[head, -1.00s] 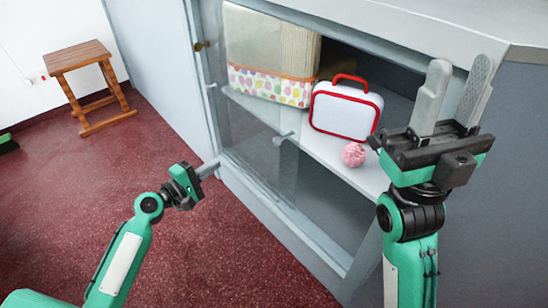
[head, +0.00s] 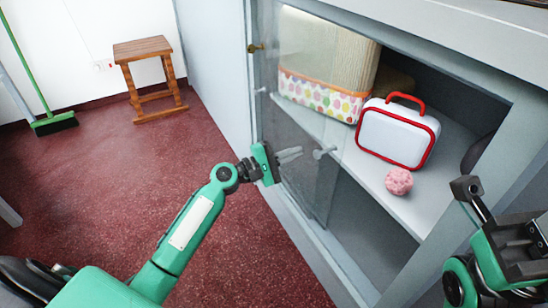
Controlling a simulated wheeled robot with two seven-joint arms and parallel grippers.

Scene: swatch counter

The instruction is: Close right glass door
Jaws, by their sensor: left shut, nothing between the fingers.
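A grey cabinet (head: 350,262) stands open at its right part, and a clear glass pane (head: 296,190) shows across its left part. A pale knob (head: 325,152) sticks out by the pane. I cannot tell which door the pane belongs to, or its exact angle. My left gripper (head: 298,154) is shut and empty, pointing right in front of the pane, its tips just left of the knob. I cannot tell if they touch the glass. My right gripper (head: 505,240) is at the lower right, cut off by the frame; its fingers are not clear.
On the cabinet shelf (head: 350,165) are a patterned box (head: 322,95), a white case with red trim (head: 395,138) and a pink ball (head: 399,181). A wooden stool (head: 145,75) and green broom (head: 50,122) stand left; red floor between is clear.

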